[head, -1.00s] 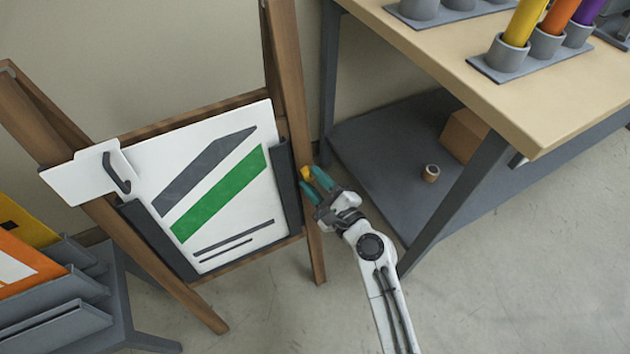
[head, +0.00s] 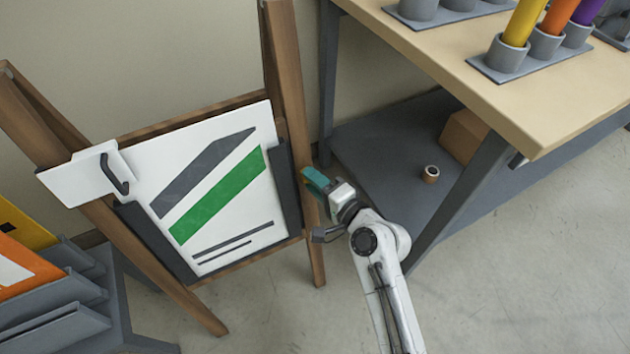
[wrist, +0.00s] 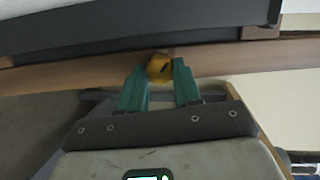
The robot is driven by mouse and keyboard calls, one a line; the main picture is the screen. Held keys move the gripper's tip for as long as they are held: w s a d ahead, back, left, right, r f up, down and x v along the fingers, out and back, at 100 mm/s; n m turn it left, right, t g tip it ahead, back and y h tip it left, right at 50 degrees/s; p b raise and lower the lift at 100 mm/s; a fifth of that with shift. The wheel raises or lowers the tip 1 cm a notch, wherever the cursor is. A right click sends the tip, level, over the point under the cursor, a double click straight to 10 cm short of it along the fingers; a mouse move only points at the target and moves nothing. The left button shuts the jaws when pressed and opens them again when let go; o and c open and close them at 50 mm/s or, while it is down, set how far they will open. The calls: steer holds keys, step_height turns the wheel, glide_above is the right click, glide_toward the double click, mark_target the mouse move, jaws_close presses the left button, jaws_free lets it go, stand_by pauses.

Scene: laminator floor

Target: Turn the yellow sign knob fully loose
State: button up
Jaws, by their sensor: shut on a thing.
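The yellow knob (wrist: 160,68) shows in the wrist view, against the wooden leg of the sign stand. My gripper (wrist: 160,80) is shut on it, with one teal finger on each side. In the head view my gripper (head: 308,178) is at the stand's right leg, beside the dark right-hand clamp bar (head: 287,190), and its fingers hide the knob. The white sign (head: 220,190) with grey and green stripes sits upright between the dark bars on the wooden stand (head: 287,70).
A workbench (head: 480,80) with coloured rolls in holders stands at the right. Its lower shelf (head: 390,150) bears a cardboard box (head: 464,136) and a small tape roll (head: 431,174). A grey rack (head: 60,325) with sign panels stands at lower left. Floor right of the stand is clear.

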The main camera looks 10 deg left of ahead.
steer(key=shift+r+n+g+h+p, duration=0.15)
steer(key=shift+n+h+p, duration=0.2)
steer(key=shift+n, duration=1.5)
steer(key=shift+f+n+g+h+p, duration=0.15)
steer(key=shift+n+h+p, duration=0.2)
steer(key=shift+n, duration=1.5)
steer(key=o, duration=1.1)
steer(key=shift+r, duration=0.15)
steer(key=shift+c, duration=0.2)
steer(key=shift+s, duration=0.1)
steer(key=p+v, duration=0.2)
steer(key=v, duration=0.8)
steer(key=shift+s+d+r, duration=0.2)
steer(key=shift+s, duration=0.05)
